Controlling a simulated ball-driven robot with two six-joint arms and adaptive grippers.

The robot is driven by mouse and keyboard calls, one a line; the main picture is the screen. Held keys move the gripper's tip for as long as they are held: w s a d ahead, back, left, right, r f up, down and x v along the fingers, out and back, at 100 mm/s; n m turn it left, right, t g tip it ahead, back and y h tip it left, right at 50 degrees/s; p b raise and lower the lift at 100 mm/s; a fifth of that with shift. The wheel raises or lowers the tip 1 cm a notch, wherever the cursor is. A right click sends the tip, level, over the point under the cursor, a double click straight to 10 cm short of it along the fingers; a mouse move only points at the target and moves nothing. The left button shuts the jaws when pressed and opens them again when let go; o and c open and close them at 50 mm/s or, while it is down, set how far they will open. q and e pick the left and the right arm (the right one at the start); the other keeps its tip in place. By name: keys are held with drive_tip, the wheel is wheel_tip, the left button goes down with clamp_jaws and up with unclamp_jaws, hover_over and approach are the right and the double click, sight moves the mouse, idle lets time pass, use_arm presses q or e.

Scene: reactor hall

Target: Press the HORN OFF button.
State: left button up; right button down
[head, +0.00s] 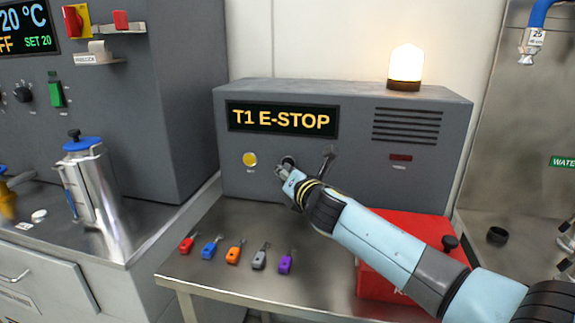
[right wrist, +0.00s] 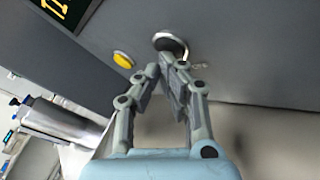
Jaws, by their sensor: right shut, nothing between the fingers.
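A grey alarm box (head: 345,135) reads "T1 E-STOP" on its display (head: 281,120). On its front are a yellow round button (head: 250,159) and, to its right, a dark round control with a bright ring (head: 288,160). The labels are too small to read, so I cannot tell which is HORN OFF. My right gripper (head: 283,170) is shut and empty, just in front of the dark control. In the right wrist view, the gripper tips (right wrist: 166,63) lie just below the ringed control (right wrist: 170,44); I cannot tell if they touch. The yellow button (right wrist: 123,59) is left of them. My left gripper is out of view.
A lit lamp (head: 405,67) stands on the box. A dark lever-like part (head: 328,157) sits right of the ringed control. Several coloured tags (head: 235,249) lie on the steel table (head: 205,285). A red box (head: 425,232) is partly behind my right arm.

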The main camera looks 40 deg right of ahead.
idle(0.3)
drive_tip(key=shift+s+a, duration=0.5)
drive_tip(key=shift+a, duration=0.05)
drive_tip(key=shift+a, duration=0.1)
drive_tip(key=s+a, duration=0.1)
drive_tip(key=a, duration=0.1)
drive_tip(key=s+a+p, duration=0.1)
drive_tip(key=s, duration=0.1)
drive_tip(key=shift+s+a, duration=0.15)
drive_tip(key=shift+a, duration=0.2)
drive_tip(key=shift+f, duration=0.1)
idle(0.6)
